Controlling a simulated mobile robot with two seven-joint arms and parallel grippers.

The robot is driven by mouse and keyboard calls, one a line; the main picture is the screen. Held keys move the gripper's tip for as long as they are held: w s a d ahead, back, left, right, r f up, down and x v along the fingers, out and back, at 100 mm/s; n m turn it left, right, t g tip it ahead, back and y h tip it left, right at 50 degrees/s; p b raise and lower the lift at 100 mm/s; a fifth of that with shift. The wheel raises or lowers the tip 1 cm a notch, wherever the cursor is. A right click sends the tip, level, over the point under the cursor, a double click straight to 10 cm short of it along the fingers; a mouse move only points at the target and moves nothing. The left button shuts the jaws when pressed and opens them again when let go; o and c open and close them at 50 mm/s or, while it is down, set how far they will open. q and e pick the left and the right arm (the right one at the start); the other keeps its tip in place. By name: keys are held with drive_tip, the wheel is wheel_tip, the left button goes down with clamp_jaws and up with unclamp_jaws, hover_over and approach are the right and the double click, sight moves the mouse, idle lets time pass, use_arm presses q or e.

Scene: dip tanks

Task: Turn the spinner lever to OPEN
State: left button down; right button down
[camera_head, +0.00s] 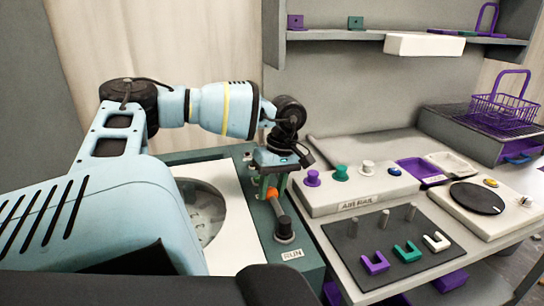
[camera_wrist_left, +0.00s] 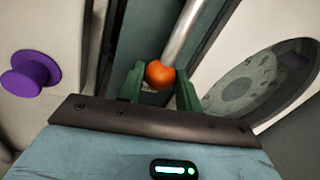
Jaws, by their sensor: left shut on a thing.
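The spinner lever is a grey rod from a dark round pivot (camera_head: 284,230) to an orange knob (camera_head: 271,193), on the green deck right of the spinner's round lid (camera_head: 203,212). A RUN label (camera_head: 292,254) sits at the near end, beside the pivot. I cannot make out an OPEN label. My left gripper (camera_head: 270,185) points down, its green fingers shut on the orange knob. In the left wrist view the knob (camera_wrist_left: 160,75) sits between the fingers, with the rod (camera_wrist_left: 183,32) running up and right. My right gripper is not in view.
Right of the lever stands a pale air rail block with purple (camera_head: 312,178), green (camera_head: 340,173) and white (camera_head: 367,168) knobs. A dark mat (camera_head: 350,250) with pegs and U-shaped pieces lies in front. A purple basket (camera_head: 498,108) stands far right.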

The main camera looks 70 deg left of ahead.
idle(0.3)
use_arm(q)
drive_tip(key=c, duration=1)
unclamp_jaws()
drive_tip(key=shift+w, duration=0.1)
drive_tip(key=shift+r, duration=0.1)
drive_tip(key=shift+r, duration=0.25)
drive_tip(key=r+b, duration=0.1)
drive_tip(key=r, duration=0.2)
drive_tip(key=w+r, duration=0.1)
drive_tip(key=r, duration=0.2)
drive_tip(key=shift+w+b, duration=0.15)
drive_tip(key=shift+b, duration=0.2)
drive_tip(key=shift+w+r, duration=0.1)
drive_tip(key=shift+r, duration=0.4)
